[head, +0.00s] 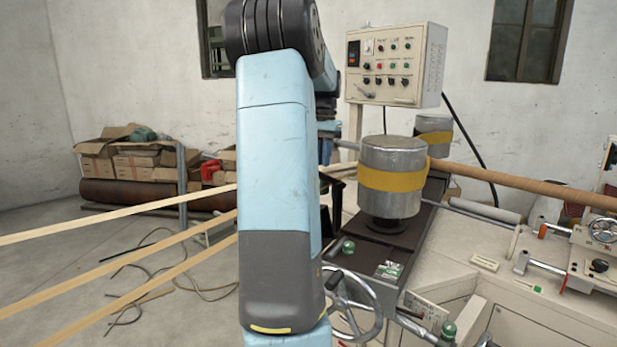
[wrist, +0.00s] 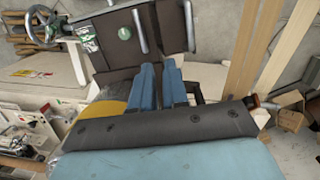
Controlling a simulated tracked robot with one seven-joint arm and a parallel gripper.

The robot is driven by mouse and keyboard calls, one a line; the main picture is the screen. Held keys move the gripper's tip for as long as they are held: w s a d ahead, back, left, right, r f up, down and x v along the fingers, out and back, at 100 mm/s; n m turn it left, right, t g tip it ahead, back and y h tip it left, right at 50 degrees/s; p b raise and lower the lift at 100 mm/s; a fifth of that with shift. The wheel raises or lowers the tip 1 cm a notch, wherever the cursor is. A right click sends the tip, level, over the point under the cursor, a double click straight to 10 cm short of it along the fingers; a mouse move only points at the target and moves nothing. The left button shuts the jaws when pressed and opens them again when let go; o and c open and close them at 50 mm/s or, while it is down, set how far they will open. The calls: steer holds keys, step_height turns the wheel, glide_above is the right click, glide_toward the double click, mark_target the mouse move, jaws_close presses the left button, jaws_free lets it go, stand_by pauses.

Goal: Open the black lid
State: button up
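A dark, nearly black panel that looks like the lid (wrist: 168,32) shows in the wrist view at the top centre, with metal bars at its sides. I cannot tell for sure which dark plate is the lid. In the head view a dark plate (head: 372,253) lies below the metal cylinder. My gripper (wrist: 159,66) points toward the panel in the wrist view. Its two blue fingers are a narrow gap apart, with nothing visible between them. I cannot tell whether they touch the panel. In the head view my arm hides the gripper.
A metal cylinder with a yellow band (head: 392,180) stands on the machine. A handwheel (head: 356,308) is at its front. A control box (head: 396,65) stands behind. Pale strips (head: 120,213) stretch in from the left. Cardboard boxes (head: 130,160) sit by the wall.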

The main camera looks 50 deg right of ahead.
steer(key=w+a+f+g+h, duration=0.1)
steer(key=w, duration=0.2)
steer(key=w+a+f+g, duration=0.1)
steer(key=w+a, duration=0.1)
steer(key=w+a+f+g+h, duration=0.1)
steer(key=w, duration=0.2)
steer(key=shift+w+a+f+m+h, duration=0.3)
steer(key=shift+a+f, duration=0.05)
jaws_close()
steer(key=w+a+f+g+h, duration=0.1)
steer(key=w+a+g+h, duration=0.1)
steer(key=w+a+h, duration=0.45)
steer(key=s+d+f+y, duration=0.2)
steer(key=s+d+f, duration=0.4)
steer(key=s+f, duration=0.1)
steer(key=shift+d+f+m, duration=0.3)
steer(key=shift+d+f, duration=0.05)
steer(key=shift+f, duration=0.1)
steer(key=shift+y, duration=0.25)
